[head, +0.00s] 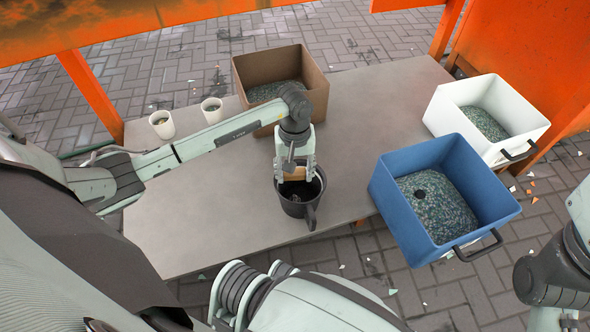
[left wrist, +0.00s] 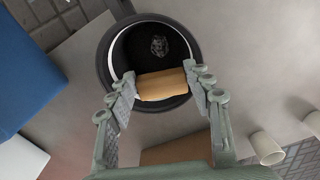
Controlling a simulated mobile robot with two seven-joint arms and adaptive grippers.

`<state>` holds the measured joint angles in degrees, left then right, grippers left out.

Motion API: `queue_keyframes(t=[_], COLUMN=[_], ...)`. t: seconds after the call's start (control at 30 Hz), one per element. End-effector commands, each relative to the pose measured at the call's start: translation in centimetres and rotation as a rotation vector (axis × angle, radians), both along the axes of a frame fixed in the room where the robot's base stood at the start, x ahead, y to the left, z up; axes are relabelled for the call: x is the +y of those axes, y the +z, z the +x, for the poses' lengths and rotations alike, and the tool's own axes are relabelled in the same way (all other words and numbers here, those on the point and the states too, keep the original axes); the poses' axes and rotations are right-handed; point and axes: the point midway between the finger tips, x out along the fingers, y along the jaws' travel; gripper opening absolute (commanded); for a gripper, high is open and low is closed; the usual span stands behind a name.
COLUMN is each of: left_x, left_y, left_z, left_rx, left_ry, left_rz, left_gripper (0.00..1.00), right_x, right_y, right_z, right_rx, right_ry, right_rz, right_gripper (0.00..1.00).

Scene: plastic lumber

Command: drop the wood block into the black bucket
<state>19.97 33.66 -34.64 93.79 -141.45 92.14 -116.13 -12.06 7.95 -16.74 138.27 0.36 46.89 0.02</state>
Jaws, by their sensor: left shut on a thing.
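The wood block (left wrist: 162,84) is light brown and sits between the fingertips of my left gripper (head: 295,174), which is shut on it. The block (head: 295,174) shows only partly in the head view. The black bucket (head: 301,208) stands on the grey table, directly below the gripper. In the left wrist view the block overlaps the mouth of the bucket (left wrist: 107,62), and something small and grey lies at the bucket's bottom. My right gripper is not in view; only part of my right arm shows at the right edge of the head view.
A brown box (head: 318,92) stands behind the gripper on the grey table (head: 215,200). Two white cups (head: 162,125) (head: 212,110) stand at the back left. A blue bin (head: 405,203) and a white bin (head: 450,115) with grey-green granules are at the right. The table's left front is clear.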

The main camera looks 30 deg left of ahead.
Motion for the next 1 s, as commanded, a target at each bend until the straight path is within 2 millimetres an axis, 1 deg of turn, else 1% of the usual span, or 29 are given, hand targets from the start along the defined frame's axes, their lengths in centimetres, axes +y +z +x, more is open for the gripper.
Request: queue_keyframes(t=[0.07, 0.33, 0.37, 0.53, 0.87, 0.97, 1.0], left_x=[0.0, 0.0, 0.0, 0.0, 0.0, 0.1, 0.1], left_y=[-0.3, -0.3, -0.3, -0.3, -0.2, 0.6, 1.2], left_z=[0.0, 0.0, 0.0, 0.0, 0.0, 0.1, 0.2], left_rx=[0.000, -0.001, 0.000, -0.001, -0.001, -0.003, -0.005], left_ry=[0.001, 0.000, 0.000, 0.000, 0.000, -0.001, -0.001], left_rz=[0.000, 0.001, 0.000, 0.001, 0.001, 0.001, 0.001], left_gripper=[0.36, 0.36, 0.53, 0.74, 0.75, 0.75, 0.75], right_x=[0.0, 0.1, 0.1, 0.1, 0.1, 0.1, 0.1], right_y=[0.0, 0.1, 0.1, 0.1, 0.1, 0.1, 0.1], right_z=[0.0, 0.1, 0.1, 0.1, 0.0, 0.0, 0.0], right_rx=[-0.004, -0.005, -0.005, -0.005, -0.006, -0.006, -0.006], right_ry=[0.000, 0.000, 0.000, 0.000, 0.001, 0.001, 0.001], right_rz=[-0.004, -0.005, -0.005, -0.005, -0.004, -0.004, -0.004], right_gripper=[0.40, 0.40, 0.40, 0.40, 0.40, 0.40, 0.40])
